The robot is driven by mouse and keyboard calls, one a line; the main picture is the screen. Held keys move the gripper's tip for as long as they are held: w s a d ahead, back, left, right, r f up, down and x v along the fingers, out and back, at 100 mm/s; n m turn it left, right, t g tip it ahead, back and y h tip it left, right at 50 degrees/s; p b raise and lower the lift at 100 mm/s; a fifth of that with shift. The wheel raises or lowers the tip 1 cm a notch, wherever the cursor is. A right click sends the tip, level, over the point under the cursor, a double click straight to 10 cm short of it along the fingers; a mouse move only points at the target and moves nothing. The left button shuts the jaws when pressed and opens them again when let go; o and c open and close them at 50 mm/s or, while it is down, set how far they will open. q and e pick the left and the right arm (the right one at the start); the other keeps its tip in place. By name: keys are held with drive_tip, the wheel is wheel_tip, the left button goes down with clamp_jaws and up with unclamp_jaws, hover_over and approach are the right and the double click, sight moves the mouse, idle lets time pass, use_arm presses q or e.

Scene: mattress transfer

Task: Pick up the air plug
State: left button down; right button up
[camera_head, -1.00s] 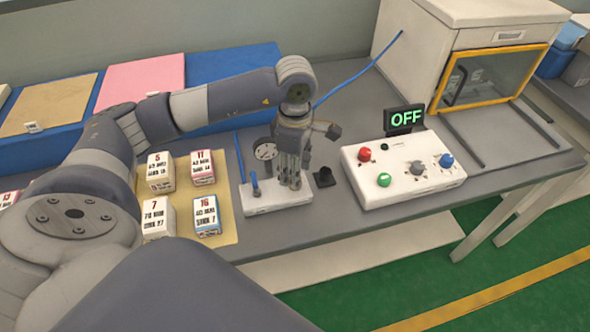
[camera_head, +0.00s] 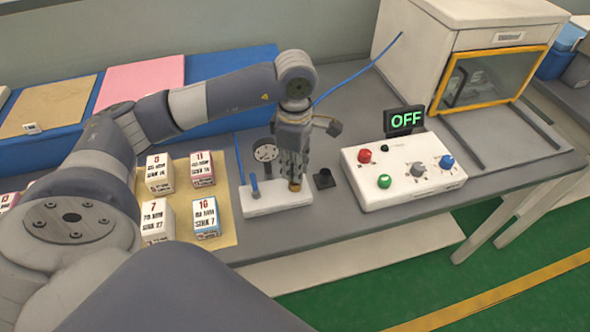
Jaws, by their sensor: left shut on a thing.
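A small brass-coloured piece, which looks like the air plug (camera_head: 296,187), shows just under my left gripper (camera_head: 294,176). My left gripper points down and is shut on it, at the right part of a white block (camera_head: 262,206). The gripper hides most of the piece, so I cannot tell whether it still sits in the block. A short blue fitting (camera_head: 254,185) stands upright at the block's left part, and a round gauge (camera_head: 265,153) stands behind it. My right gripper is not in view.
A black socket-like part (camera_head: 324,178) lies close right of the gripper. Several small cartons stand on a tan mat (camera_head: 183,202) at left. A blue hose (camera_head: 358,72) runs behind the arm.

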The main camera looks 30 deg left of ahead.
use_arm(q)
wheel_tip(320, 180, up, 2)
drive_tip(key=shift+r+b, duration=0.15)
drive_tip(key=shift+b, duration=0.3)
drive_tip(key=s+d+r+b, duration=0.1)
drive_tip(key=s+d+b, duration=0.35)
drive_tip(key=s, duration=0.95)
drive_tip(key=r+p, duration=0.1)
drive_tip(key=d+r+p, duration=0.1)
drive_tip(key=r+p, duration=0.1)
drive_tip(key=s+r+p, duration=0.1)
drive_tip(key=r, duration=0.1)
drive_tip(key=shift+d+r, duration=0.15)
drive_tip(key=shift+r, duration=0.05)
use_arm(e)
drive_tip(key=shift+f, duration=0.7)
